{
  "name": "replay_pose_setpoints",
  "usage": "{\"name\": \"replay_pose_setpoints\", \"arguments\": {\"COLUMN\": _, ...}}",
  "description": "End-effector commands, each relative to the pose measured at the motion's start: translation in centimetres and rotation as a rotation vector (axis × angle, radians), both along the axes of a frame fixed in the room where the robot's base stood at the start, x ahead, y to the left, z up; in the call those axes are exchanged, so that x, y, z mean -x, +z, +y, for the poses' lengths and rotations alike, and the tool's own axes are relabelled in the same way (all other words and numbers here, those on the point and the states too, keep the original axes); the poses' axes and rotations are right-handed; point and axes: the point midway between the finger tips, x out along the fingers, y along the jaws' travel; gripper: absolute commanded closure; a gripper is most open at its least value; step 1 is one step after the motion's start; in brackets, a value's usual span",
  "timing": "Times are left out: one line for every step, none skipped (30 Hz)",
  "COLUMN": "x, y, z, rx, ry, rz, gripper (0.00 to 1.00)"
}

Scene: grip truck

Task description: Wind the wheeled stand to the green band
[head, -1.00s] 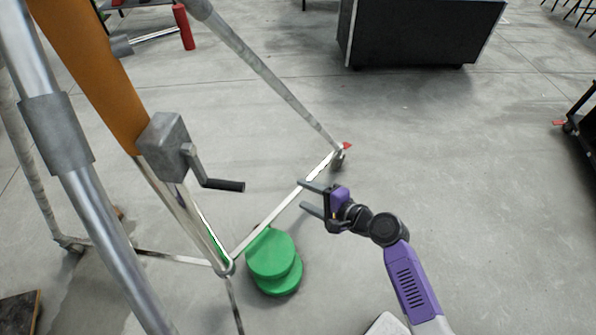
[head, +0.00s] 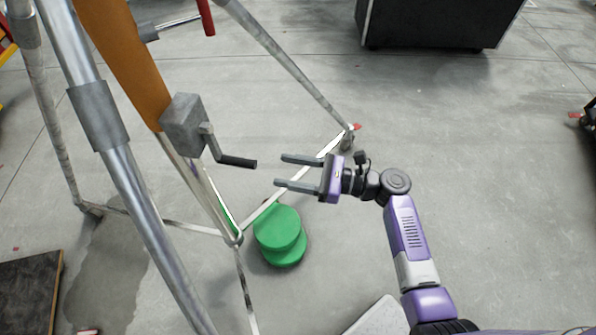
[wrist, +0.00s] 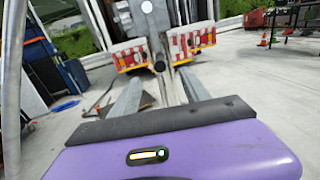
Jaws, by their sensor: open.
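The wheeled stand (head: 103,118) is a grey metal tripod with an orange sleeve. A grey crank box (head: 183,122) on it carries a crank with a black handle (head: 238,162) pointing right. A narrow green strip (head: 224,208), perhaps the green band, shows low on the inner post. My gripper (head: 280,171) is open and empty, just right of the handle's free end, its fingers pointing left toward it. In the wrist view, the handle's dark round end (wrist: 159,67) appears between and slightly above the fingertips. No contact shows.
Green discs (head: 281,236) lie on the floor beside the stand's lower braces. A stand leg (head: 300,80) slopes behind my gripper to a wheel (head: 347,138). A black case (head: 430,22) stands at the back. The floor on the right is mostly clear.

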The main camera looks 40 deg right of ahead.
Motion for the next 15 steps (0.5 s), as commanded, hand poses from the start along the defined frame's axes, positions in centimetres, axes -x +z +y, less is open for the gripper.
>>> {"name": "replay_pose_setpoints", "arguments": {"x": -0.5, "y": -0.2, "z": 0.5, "rx": 0.002, "ry": 0.002, "rz": -0.001, "gripper": 0.45}}
{"name": "replay_pose_setpoints", "arguments": {"x": -0.8, "y": -0.2, "z": 0.8, "rx": 0.002, "ry": 0.002, "rz": -0.001, "gripper": 0.45}}
{"name": "replay_pose_setpoints", "arguments": {"x": -1.3, "y": -0.2, "z": 1.1, "rx": 0.002, "ry": 0.001, "rz": -0.001, "gripper": 0.45}}
{"name": "replay_pose_setpoints", "arguments": {"x": -1.6, "y": -0.2, "z": 1.4, "rx": 0.002, "ry": 0.002, "rz": -0.001, "gripper": 0.45}}
{"name": "replay_pose_setpoints", "arguments": {"x": -1.9, "y": -0.2, "z": 1.7, "rx": 0.002, "ry": 0.002, "rz": -0.002, "gripper": 0.45}}
{"name": "replay_pose_setpoints", "arguments": {"x": -2.3, "y": -0.2, "z": 2.0, "rx": 0.002, "ry": 0.001, "rz": -0.002, "gripper": 0.45}}
{"name": "replay_pose_setpoints", "arguments": {"x": -2.6, "y": -0.2, "z": 2.3, "rx": 0.002, "ry": 0.002, "rz": -0.003, "gripper": 0.45}}
{"name": "replay_pose_setpoints", "arguments": {"x": -2.9, "y": -0.2, "z": 2.6, "rx": 0.002, "ry": 0.002, "rz": -0.003, "gripper": 0.45}}
{"name": "replay_pose_setpoints", "arguments": {"x": -3.4, "y": -0.2, "z": 2.9, "rx": 0.003, "ry": 0.001, "rz": -0.003, "gripper": 0.45}}
{"name": "replay_pose_setpoints", "arguments": {"x": -3.6, "y": -0.2, "z": 3.2, "rx": 0.003, "ry": 0.002, "rz": -0.003, "gripper": 0.45}}
{"name": "replay_pose_setpoints", "arguments": {"x": -3.9, "y": -0.2, "z": 3.4, "rx": 0.002, "ry": 0.001, "rz": -0.002, "gripper": 0.45}}
{"name": "replay_pose_setpoints", "arguments": {"x": -4.3, "y": -0.2, "z": 3.8, "rx": 0.002, "ry": 0.0, "rz": -0.003, "gripper": 0.45}}
{"name": "replay_pose_setpoints", "arguments": {"x": -4.7, "y": 0.0, "z": 4.1, "rx": 0.002, "ry": 0.002, "rz": -0.003, "gripper": 0.45}}
{"name": "replay_pose_setpoints", "arguments": {"x": -5.0, "y": 0.1, "z": 4.4, "rx": 0.002, "ry": 0.002, "rz": -0.001, "gripper": 0.45}}
{"name": "replay_pose_setpoints", "arguments": {"x": -5.4, "y": 0.1, "z": 4.7, "rx": 0.002, "ry": 0.001, "rz": -0.001, "gripper": 0.45}}
